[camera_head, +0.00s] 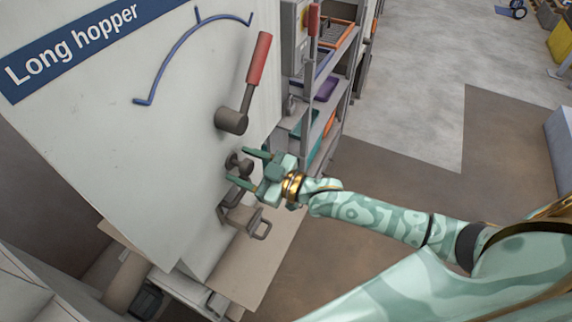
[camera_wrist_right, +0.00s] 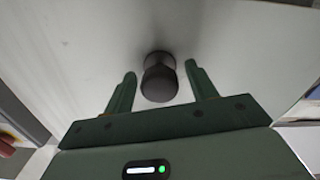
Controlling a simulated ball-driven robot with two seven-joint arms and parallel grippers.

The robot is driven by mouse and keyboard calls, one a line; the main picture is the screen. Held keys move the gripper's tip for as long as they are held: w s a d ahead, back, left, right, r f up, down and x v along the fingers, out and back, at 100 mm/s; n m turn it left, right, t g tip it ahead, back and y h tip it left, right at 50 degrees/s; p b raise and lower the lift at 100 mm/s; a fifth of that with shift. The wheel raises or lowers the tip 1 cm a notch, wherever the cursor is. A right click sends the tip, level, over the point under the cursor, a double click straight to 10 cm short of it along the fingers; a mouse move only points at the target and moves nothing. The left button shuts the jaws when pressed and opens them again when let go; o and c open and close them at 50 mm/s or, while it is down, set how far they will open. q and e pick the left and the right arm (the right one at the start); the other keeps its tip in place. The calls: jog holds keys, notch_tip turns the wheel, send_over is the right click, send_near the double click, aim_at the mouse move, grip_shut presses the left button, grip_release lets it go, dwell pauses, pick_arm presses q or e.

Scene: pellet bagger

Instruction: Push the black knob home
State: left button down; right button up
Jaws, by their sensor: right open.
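The black knob (camera_head: 240,163) sticks out from the pale front panel of the hopper (camera_head: 140,120), below the red-handled lever. In the right wrist view the dark round knob (camera_wrist_right: 159,82) stands on a short stem against the panel, between my finger tips. My right gripper (camera_head: 243,168) is open, its two green fingers on either side of the knob. In the wrist view the right gripper (camera_wrist_right: 162,82) shows a gap between each finger and the knob. My left gripper is not in view.
A lever with a red handle (camera_head: 259,60) rises above the knob, beside a blue arc (camera_head: 183,47). A grey metal handle (camera_head: 260,226) lies just below the knob. Shelves with trays (camera_head: 325,88) stand at right. Open floor (camera_head: 425,110) lies beyond.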

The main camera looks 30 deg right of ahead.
jog(key=v, duration=1.5)
jog(key=shift+s+d, duration=0.25)
jog(key=shift+s, duration=0.05)
